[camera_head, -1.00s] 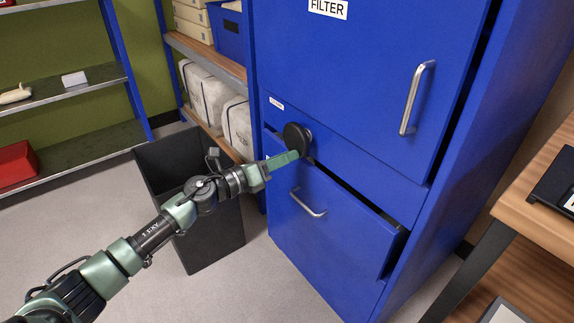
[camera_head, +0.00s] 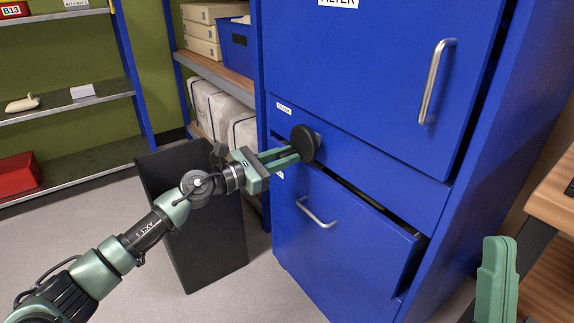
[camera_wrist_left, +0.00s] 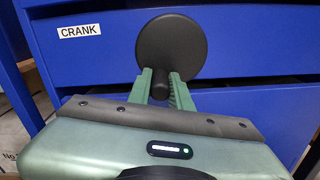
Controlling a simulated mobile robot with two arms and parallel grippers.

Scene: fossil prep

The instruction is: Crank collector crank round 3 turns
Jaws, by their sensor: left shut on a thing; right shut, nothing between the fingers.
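The collector crank (camera_head: 304,142) is a round black disc on the front of the blue cabinet. It also shows in the left wrist view (camera_wrist_left: 171,42), with a short black knob (camera_wrist_left: 160,87) low on its face. A white CRANK label (camera_wrist_left: 79,31) is to its left. My left gripper (camera_head: 296,156) reaches the crank from the left, and its two green fingers are shut on the knob. The knob is mostly hidden by the fingers in the head view. My right gripper (camera_head: 497,280) shows at the lower right, away from the cabinet front, shut and empty.
The blue cabinet (camera_head: 357,165) has an upper door with a handle (camera_head: 437,82). Below the crank, a drawer front (camera_head: 335,235) with its own handle (camera_head: 317,213) leans partly open. A black bin (camera_head: 205,235) stands below my left forearm. A wooden table (camera_head: 553,205) is at right.

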